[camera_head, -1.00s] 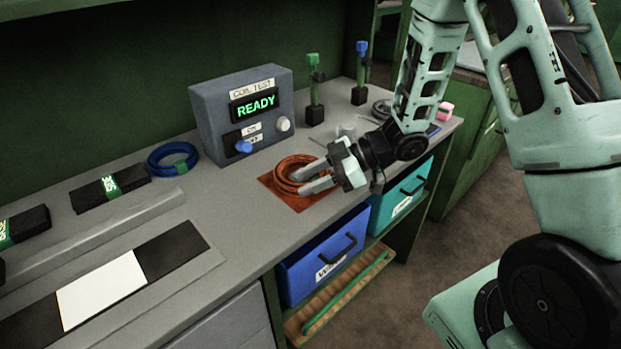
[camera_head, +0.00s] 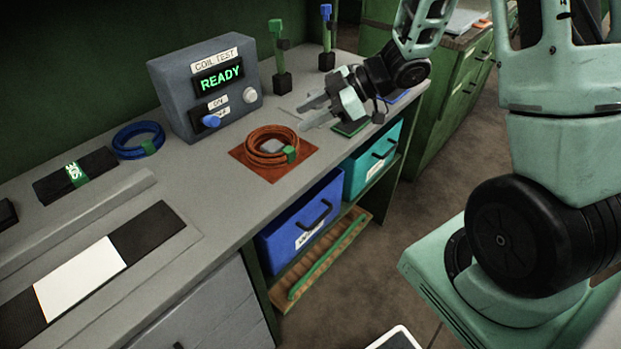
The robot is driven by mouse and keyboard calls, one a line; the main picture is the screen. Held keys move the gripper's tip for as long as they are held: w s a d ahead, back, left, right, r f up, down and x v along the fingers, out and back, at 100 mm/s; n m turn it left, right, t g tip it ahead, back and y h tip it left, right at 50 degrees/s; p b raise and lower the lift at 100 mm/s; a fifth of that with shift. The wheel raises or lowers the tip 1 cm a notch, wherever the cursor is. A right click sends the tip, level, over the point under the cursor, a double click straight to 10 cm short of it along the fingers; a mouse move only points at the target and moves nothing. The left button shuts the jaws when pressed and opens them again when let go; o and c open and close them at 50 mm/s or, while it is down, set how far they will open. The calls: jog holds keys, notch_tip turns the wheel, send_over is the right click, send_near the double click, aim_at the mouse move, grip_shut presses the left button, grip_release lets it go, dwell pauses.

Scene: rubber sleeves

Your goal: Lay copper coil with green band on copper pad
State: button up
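The copper coil (camera_head: 271,140) with a green band (camera_head: 290,154) lies flat on the copper-coloured pad (camera_head: 249,164) near the bench's front edge.
A grey coil test box (camera_head: 181,93) reading READY stands behind the pad. A blue coil (camera_head: 127,143) lies to its left. Green-topped (camera_head: 277,50) and blue-topped (camera_head: 327,40) clips stand at the back. A green pad (camera_head: 350,127) lies below my gripper. Blue (camera_head: 288,233) and teal (camera_head: 362,171) drawers sit underneath.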

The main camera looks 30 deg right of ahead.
jog(key=a+r+m+t+h, duration=0.1)
jog(key=a+r+m+h, duration=0.25)
jog(key=a+h, duration=0.45)
jog(key=s+a+m+g, duration=0.1)
jog(key=s+a+g, duration=0.2)
jog(key=s, duration=0.9)
jog(key=s+a+m+g+h, duration=0.1)
jog(key=s+a+m+g, duration=0.1)
jog(key=s, duration=1.1)
jog(key=a+g, duration=0.1)
jog(key=a, duration=0.1)
jog(key=shift+a+r+g, duration=0.2)
jog(key=shift+a+g, duration=0.1)
jog(key=shift+g, duration=0.1)
notch_tip(320, 180, up, 6)
jog(key=p, duration=0.5)
jog(key=shift+f+p, duration=0.2)
jog(key=shift+p, duration=0.1)
